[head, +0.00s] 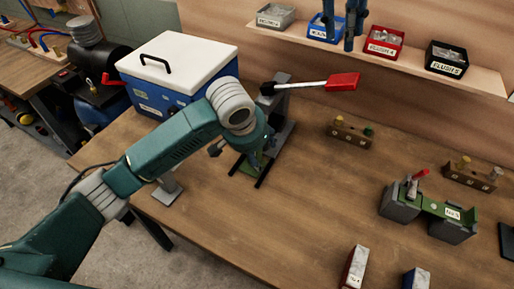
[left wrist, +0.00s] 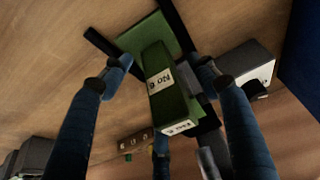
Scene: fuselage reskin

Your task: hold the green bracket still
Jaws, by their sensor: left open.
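The green bracket, labelled No 6 (left wrist: 168,98), shows in the left wrist view between the fingers of my left gripper (left wrist: 162,70). The fingers are spread apart around it, with no clear contact. In the head view, my left gripper (head: 256,156) points down over the base of a grey lever press (head: 282,108), and the arm hides most of the bracket. A green plate (left wrist: 145,38) lies beside two black bars. Blue fingers of my right gripper (head: 348,30) hang at the top of the head view, before the shelf; their opening is unclear.
A blue cooler with a white lid (head: 180,60) stands close behind my left arm. The press's red handle (head: 342,82) sticks out to the right. Another green bracket (head: 438,206) sits on grey blocks at right. Labelled bins line the shelf (head: 400,66).

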